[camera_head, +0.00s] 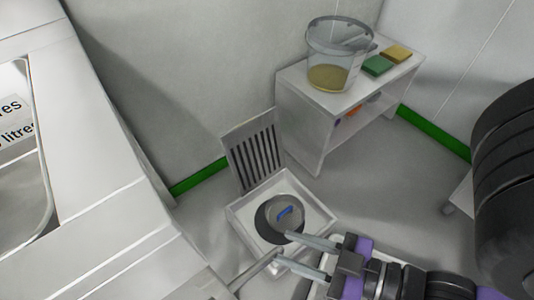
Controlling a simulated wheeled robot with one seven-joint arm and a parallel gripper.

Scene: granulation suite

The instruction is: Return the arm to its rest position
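My gripper (288,256) is at the lower middle of the head view, on the end of my black and purple arm, which comes in from the lower right. Its two pale fingers are spread apart and point left. I see nothing held between them. Just beyond the fingers is a white square tray (318,213) on the floor. In it sits a dark round piece (268,222) with a grey top and a blue mark (287,212). The upper finger overlaps the tray's near edge in the picture; I cannot tell if they touch.
A slotted grate (233,152) leans upright behind the tray. A white bench (300,99) at the back holds a clear bucket (340,55) with yellowish contents, a green block (377,65) and a yellow block (397,53). A large white machine (95,150) fills the left. Floor right of the tray is clear.

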